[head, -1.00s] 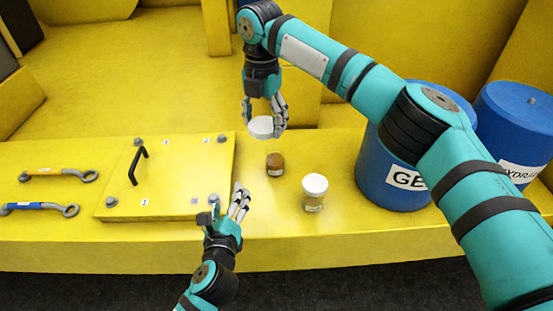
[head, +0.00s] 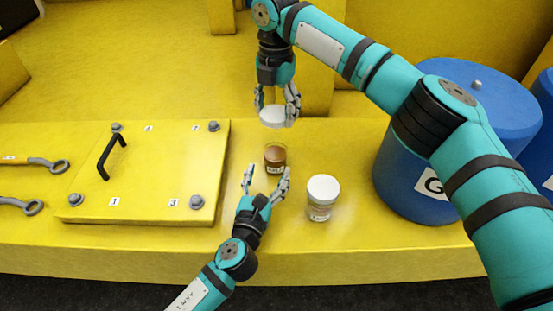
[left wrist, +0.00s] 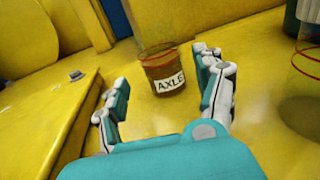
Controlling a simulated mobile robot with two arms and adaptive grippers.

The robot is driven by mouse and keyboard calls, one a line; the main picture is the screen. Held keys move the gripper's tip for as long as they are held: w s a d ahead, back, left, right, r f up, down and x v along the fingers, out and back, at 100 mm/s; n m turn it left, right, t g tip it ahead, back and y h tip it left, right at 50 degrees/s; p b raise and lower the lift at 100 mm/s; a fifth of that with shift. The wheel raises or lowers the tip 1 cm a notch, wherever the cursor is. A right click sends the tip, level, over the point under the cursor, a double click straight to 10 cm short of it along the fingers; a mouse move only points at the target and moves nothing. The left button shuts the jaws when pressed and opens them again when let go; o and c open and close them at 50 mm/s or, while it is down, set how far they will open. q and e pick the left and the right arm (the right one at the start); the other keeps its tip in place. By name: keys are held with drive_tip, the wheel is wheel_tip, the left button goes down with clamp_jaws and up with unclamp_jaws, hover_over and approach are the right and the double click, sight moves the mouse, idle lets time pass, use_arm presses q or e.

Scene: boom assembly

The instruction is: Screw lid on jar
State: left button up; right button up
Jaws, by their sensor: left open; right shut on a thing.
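An open jar (head: 275,158) with brown contents stands upright on the yellow ledge. It also shows in the left wrist view, where the jar (left wrist: 163,72) bears a label reading "AXLE". My left gripper (head: 267,172) is open, its fingers spread just in front of the jar and apart from it. In the left wrist view the left gripper (left wrist: 158,85) has the jar beyond and between its fingertips. My right gripper (head: 277,103) is shut on a white lid (head: 273,116), held above and slightly behind the jar.
A second jar (head: 320,198) with a white lid stands to the right, near my left gripper. A blue barrel (head: 405,185) is further right. A yellow plate (head: 150,170) with bolts and a black handle (head: 110,156) lies left, with wrenches (head: 35,163) beyond it.

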sight(278, 146)
use_arm(q)
drive_tip(key=shift+r, duration=0.15)
drive_tip(key=shift+w, duration=0.3)
drive_tip(key=x, duration=1.1)
drive_tip(key=shift+w+d, duration=0.1)
drive_tip(key=shift+w, duration=0.05)
clamp_jaws()
idle(0.5)
